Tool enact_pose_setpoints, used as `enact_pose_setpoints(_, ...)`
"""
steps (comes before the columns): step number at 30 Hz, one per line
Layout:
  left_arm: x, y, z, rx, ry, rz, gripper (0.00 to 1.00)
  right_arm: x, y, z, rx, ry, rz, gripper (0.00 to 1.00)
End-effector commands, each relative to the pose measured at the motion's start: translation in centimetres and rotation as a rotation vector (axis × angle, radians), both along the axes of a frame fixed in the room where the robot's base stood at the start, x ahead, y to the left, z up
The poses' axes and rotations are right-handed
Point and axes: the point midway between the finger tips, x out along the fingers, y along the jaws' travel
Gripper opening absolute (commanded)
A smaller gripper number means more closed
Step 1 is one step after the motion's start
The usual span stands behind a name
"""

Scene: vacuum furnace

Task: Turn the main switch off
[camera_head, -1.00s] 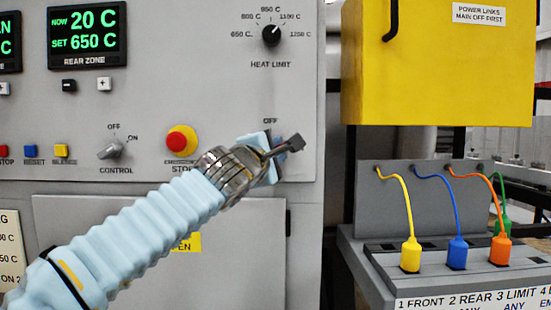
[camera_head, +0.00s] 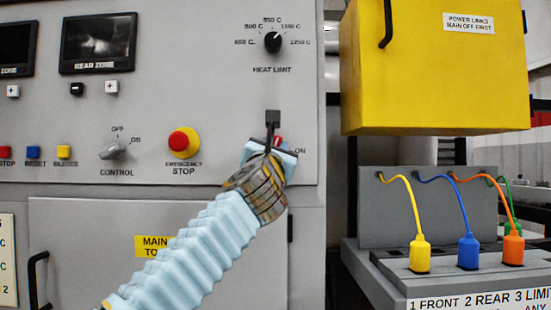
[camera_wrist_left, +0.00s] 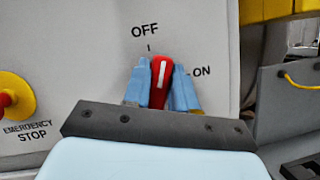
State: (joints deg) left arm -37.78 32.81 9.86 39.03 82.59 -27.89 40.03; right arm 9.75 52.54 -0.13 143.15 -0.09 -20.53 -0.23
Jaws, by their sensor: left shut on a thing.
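The main switch is a red handle with a white line (camera_wrist_left: 161,80) on the grey furnace panel. In the left wrist view its line points up towards the OFF mark, away from ON at its right. A bit of its red also shows in the head view (camera_head: 278,141). My left gripper (camera_head: 270,150) is at the switch, with its blue fingers on either side of the handle. In the left wrist view the gripper (camera_wrist_left: 161,88) is shut on it. The lower part of the handle is hidden by the gripper. My right gripper is not in view.
The red emergency stop (camera_head: 183,142) and the control knob (camera_head: 113,150) are left of my gripper. The heat limit knob (camera_head: 272,41) is above it. A yellow box (camera_head: 435,80) juts out at the right, above plugs with coloured cables. Both zone displays (camera_head: 97,43) are dark.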

Motion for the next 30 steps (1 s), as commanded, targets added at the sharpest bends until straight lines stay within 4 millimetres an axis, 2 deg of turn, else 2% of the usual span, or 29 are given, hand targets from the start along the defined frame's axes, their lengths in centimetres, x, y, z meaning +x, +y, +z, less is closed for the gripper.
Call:
enact_pose_setpoints(13, 0.13, 0.06, -0.23, -0.294, 0.005, -0.002, 0.00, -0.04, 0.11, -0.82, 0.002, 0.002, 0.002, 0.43)
enact_pose_setpoints(30, 0.11, 0.16, -0.16, -0.370, 0.005, -0.001, 0.00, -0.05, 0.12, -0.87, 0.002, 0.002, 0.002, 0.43)
